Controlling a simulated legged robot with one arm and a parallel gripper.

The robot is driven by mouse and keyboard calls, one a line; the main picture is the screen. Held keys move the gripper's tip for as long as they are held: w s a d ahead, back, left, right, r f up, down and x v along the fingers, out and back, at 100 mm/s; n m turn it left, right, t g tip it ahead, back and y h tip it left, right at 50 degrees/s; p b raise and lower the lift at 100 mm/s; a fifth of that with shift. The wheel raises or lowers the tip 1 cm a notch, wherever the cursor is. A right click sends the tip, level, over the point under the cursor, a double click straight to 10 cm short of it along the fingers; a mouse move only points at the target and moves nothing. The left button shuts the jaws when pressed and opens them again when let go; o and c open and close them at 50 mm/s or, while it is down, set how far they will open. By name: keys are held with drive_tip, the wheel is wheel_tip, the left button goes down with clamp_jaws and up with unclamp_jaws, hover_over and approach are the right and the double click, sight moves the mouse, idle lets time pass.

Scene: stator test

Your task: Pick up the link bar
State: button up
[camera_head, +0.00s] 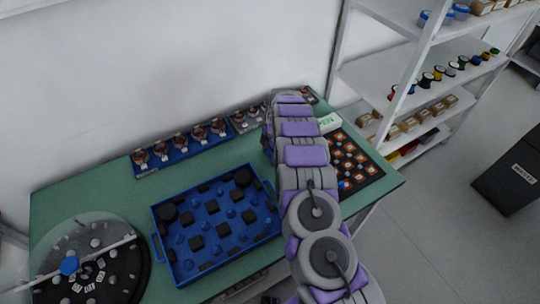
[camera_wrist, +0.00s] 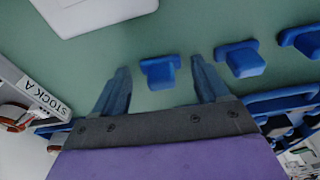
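No piece is clearly recognisable as the link bar in either view. In the wrist view my gripper (camera_wrist: 159,68) is open, with its two fingers apart over the green table top. A small blue T-shaped piece (camera_wrist: 158,73) shows between the fingertips; I see no contact with either finger. Two similar blue pieces (camera_wrist: 240,59) (camera_wrist: 302,41) lie to its right. In the head view my arm reaches over the back right of the table and hides my gripper and the spot under it.
The head view shows a blue tray (camera_head: 217,252) of dark blocks, a blue rack (camera_head: 183,154) of copper-coloured parts, a clear-covered round stand (camera_head: 125,281), and a dark board (camera_head: 367,177) of orange pieces. A white object (camera_wrist: 95,14) and a "STOCK A" label (camera_wrist: 42,97) show in the wrist view.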

drive_tip(key=c, duration=1)
